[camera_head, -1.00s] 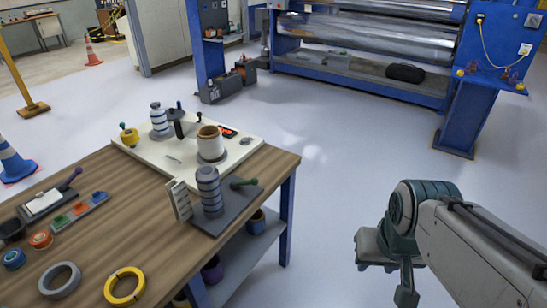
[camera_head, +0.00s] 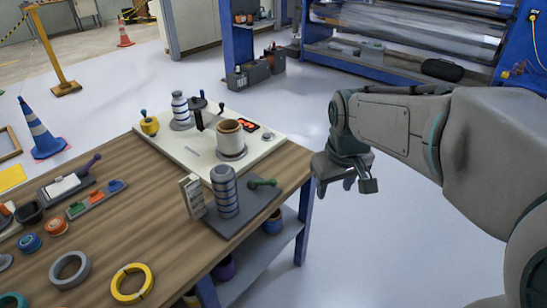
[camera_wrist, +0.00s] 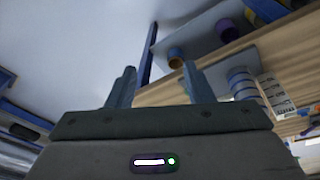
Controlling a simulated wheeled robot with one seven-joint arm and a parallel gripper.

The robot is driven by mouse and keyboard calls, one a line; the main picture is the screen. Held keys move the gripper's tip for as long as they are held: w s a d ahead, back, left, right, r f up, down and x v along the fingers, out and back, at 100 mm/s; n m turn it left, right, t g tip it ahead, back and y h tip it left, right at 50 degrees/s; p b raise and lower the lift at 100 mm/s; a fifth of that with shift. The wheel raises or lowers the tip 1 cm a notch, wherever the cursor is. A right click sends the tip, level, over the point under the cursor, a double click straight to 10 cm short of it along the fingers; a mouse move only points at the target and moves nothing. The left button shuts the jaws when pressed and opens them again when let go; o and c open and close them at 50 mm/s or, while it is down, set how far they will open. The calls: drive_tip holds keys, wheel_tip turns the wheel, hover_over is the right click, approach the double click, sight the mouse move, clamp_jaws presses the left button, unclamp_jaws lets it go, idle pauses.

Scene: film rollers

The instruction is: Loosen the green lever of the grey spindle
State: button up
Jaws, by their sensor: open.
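The grey spindle (camera_head: 225,192) stands upright on a dark base plate (camera_head: 240,222) at the near right corner of the wooden table. A striped spindle, likely the same one, shows at the right in the wrist view (camera_wrist: 243,84). My gripper (camera_head: 358,186) hangs in the air right of the table, apart from the lever. Its two fingers stand apart with nothing between them in the wrist view (camera_wrist: 158,90).
A white board (camera_head: 180,145) behind holds another spindle, a cream roll (camera_head: 229,137) and small parts. A white upright rack (camera_head: 191,196) stands just left of the grey spindle. Tape rings (camera_head: 132,284) lie at the front. Floor right of the table is clear.

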drive_tip(key=w+a+f+n, duration=0.3)
drive_tip(key=w+a+n, duration=0.35)
drive_tip(key=w, duration=0.65)
drive_tip(key=n, duration=0.2)
approach(272, 179)
drive_tip(key=shift+h, duration=0.4)
drive_tip(key=x, duration=0.3)
drive_tip(key=p+x, duration=0.1)
drive_tip(key=x, duration=0.7)
drive_tip(key=shift+a+f+p, duration=0.2)
drive_tip(key=shift+a+p, duration=0.1)
drive_tip(key=shift+p, duration=0.1)
clamp_jaws()
